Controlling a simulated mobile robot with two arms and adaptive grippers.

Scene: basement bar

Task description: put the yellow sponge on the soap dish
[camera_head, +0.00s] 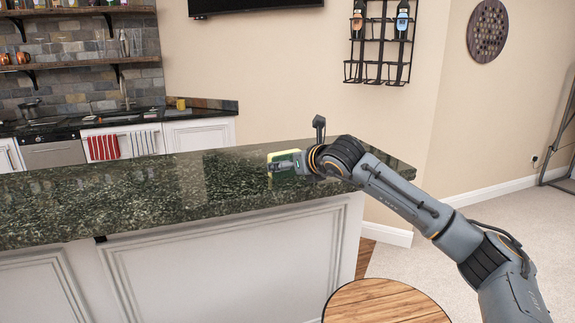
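The yellow sponge (284,155) is at the far part of the dark granite bar counter, in the head view. My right gripper (279,167) reaches it from the right, with its fingers over the sponge's near face. The gripper looks shut on the sponge, though the far finger is hidden behind it. Whether the sponge touches the counter is hard to tell. I cannot make out a soap dish in this view. My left gripper is not in view.
The granite bar counter (130,203) is mostly clear to the left of my gripper. A round wooden stool top (385,303) stands in front of the bar. Behind are a back counter with a small yellow item (181,104) and a wall bottle rack (380,45).

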